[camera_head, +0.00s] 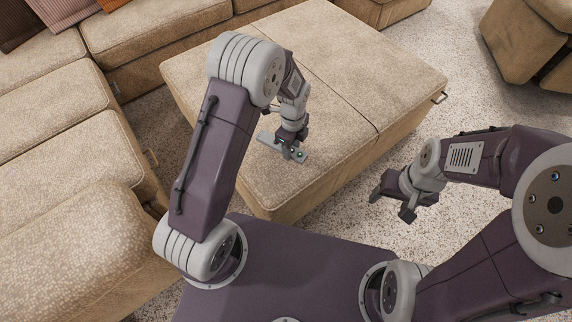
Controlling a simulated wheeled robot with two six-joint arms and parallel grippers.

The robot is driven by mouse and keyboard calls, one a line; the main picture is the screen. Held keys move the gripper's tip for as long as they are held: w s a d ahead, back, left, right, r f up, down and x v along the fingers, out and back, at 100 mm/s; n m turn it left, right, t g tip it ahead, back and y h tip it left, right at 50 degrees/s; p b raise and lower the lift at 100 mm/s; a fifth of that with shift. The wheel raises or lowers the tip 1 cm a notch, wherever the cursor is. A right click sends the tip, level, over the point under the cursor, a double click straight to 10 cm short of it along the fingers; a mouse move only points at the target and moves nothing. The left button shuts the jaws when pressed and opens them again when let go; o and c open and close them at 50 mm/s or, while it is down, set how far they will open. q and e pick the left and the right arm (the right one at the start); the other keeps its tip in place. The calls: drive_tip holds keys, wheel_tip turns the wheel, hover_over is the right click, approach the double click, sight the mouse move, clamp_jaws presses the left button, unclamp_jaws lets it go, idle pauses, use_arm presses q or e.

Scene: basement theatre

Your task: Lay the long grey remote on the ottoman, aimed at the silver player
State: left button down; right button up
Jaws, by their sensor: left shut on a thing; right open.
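The long grey remote (267,140) is held crosswise in my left gripper (289,149), which is shut on it over the near part of the ottoman (350,65). One end points to the upper left, the other to the lower right. I cannot tell whether the remote touches the ottoman top. My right gripper (389,209) is open and empty, over the carpet to the right of the ottoman's near end. I do not see the silver player in this view.
A tan sectional sofa (60,120) runs along the left and back, with cushions (55,12) at the top left. Another tan seat (530,40) stands at the top right. The ottoman top is otherwise clear where it shows. Speckled carpet (460,90) lies open to the right.

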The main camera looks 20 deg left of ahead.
sight(287, 166)
use_arm(q)
drive_tip(key=shift+s+a+f, duration=0.35)
drive_tip(key=shift+s+f, duration=0.25)
drive_tip(key=shift+s, duration=0.1)
drive_tip(key=shift+s+a, duration=0.15)
drive_tip(key=shift+s, duration=0.15)
wheel_tip(287, 166, down, 4)
drive_tip(key=b, duration=0.3)
drive_tip(key=shift+f, duration=0.2)
drive_tip(key=shift+r, duration=0.2)
drive_tip(key=c, duration=0.9)
unclamp_jaws()
drive_tip(key=shift+f, duration=0.15)
drive_tip(key=shift+o, duration=0.2)
use_arm(e)
wheel_tip(287, 166, down, 4)
drive_tip(key=shift+r, duration=0.1)
